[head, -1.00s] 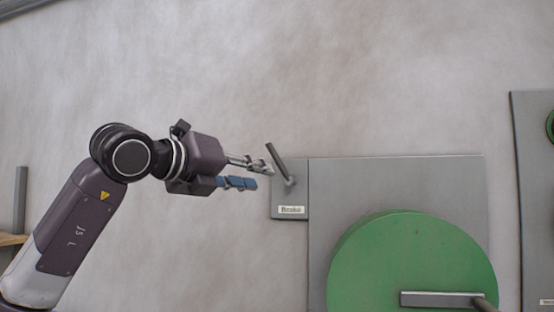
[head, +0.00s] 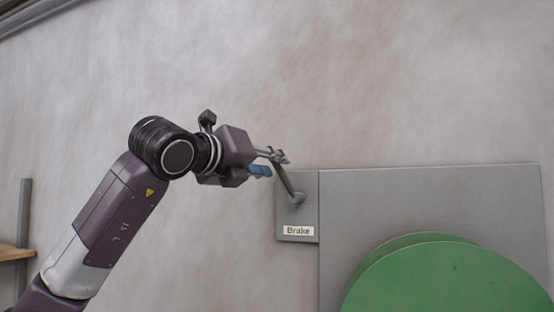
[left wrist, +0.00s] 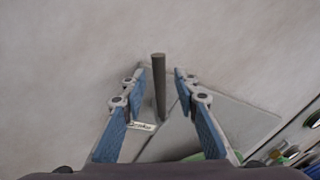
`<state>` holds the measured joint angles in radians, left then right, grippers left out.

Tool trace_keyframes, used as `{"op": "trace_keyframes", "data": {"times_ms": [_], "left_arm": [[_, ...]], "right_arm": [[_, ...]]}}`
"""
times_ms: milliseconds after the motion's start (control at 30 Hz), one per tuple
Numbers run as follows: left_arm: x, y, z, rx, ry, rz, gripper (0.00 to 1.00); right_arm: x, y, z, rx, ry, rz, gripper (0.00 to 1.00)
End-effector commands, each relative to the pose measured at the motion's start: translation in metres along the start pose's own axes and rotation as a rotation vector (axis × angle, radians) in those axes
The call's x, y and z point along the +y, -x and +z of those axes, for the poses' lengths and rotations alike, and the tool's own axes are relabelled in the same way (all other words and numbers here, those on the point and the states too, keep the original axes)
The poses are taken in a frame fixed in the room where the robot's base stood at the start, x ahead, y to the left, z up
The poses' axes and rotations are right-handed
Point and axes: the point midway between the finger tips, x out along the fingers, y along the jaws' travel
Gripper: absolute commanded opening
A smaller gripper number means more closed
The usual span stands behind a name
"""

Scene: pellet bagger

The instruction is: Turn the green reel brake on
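The brake lever (head: 288,184) is a thin dark rod on a small grey plate with a "Brake" label (head: 299,231), beside the green reel (head: 448,280). It tilts up and to the left from its pivot. My left gripper (head: 274,162) is at the lever's upper end. In the left wrist view the blue-padded fingers of my left gripper (left wrist: 158,88) are apart, and the lever (left wrist: 158,78) stands between them with a gap on both sides. Touch is not visible. My right gripper is not in view.
A large grey panel (head: 334,210) sits behind the reel on the wall. A grey post and wooden shelf (head: 14,252) stand at the far left. The wall above and left of the plate is bare.

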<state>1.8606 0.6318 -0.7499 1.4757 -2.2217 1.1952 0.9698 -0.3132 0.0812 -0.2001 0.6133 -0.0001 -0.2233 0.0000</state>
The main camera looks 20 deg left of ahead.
Motion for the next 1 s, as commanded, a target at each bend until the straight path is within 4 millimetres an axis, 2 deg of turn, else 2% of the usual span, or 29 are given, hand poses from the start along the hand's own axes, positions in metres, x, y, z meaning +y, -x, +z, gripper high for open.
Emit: {"op": "trace_keyframes", "data": {"times_ms": [100,200,367,467,733,1000], "left_arm": [[-0.001,-0.014,0.001,0.002,0.001,0.0,0.28],[-0.001,-0.02,0.0,0.002,0.0,0.0,0.28],[0.0,-0.022,-0.001,0.001,0.0,-0.001,0.28],[0.0,-0.022,-0.001,0.001,0.0,-0.001,0.28],[0.0,-0.021,-0.001,0.001,0.0,-0.001,0.01],[0.0,-0.021,-0.001,0.0,0.001,-0.001,0.0]], "right_arm": [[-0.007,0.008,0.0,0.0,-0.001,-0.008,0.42],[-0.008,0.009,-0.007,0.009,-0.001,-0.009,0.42],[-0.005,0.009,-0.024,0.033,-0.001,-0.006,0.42],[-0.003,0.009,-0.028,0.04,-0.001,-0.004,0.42],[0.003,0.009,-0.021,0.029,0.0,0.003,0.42],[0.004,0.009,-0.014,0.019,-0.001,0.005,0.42]]}}
